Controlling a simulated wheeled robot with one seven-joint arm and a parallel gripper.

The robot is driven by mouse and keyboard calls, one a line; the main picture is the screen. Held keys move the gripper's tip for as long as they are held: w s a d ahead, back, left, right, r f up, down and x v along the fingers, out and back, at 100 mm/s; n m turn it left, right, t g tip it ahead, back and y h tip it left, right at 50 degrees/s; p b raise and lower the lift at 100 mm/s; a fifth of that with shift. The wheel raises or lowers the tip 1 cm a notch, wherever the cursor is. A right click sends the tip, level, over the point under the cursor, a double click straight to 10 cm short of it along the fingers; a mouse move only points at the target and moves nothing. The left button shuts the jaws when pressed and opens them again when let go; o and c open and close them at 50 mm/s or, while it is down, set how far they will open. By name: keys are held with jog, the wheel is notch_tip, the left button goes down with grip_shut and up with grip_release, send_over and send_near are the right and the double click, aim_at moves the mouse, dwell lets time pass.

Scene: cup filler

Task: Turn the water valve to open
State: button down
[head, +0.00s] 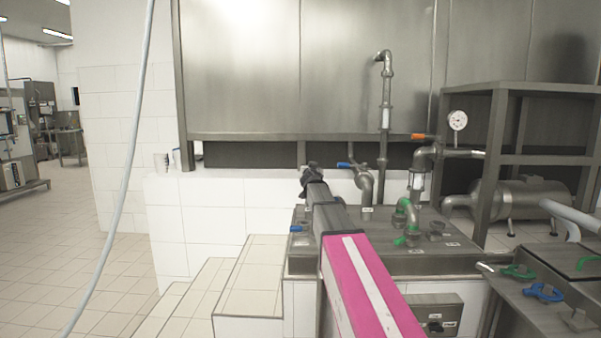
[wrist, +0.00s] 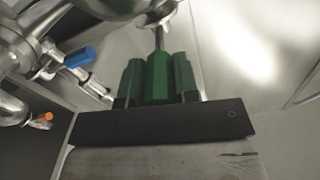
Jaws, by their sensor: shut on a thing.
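My gripper (head: 311,172) reaches forward to the pipes above the metal filling station and hides what is directly before it in the head view. In the wrist view, my gripper (wrist: 158,88) is shut on a green valve handle (wrist: 158,76), with the handle between the dark jaws. A thin metal stem runs from the handle towards the pipework. A blue-handled valve shows to the right of my gripper in the head view (head: 344,165) and at upper left in the wrist view (wrist: 79,57). I cannot tell how far the green valve is turned.
An orange valve handle (head: 418,136) and a pressure gauge (head: 457,120) stand further right. A tray with coloured handles (head: 541,291) is at right front.

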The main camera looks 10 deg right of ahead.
dwell(0.5)
jog(key=c, duration=0.9)
grip_release()
jog(key=shift+d, duration=0.1)
jog(key=shift+o, duration=0.2)
jog(key=s+a, duration=0.1)
jog(key=s, duration=0.9)
jog(key=shift+s+a, duration=0.3)
jog(key=shift+a, duration=0.1)
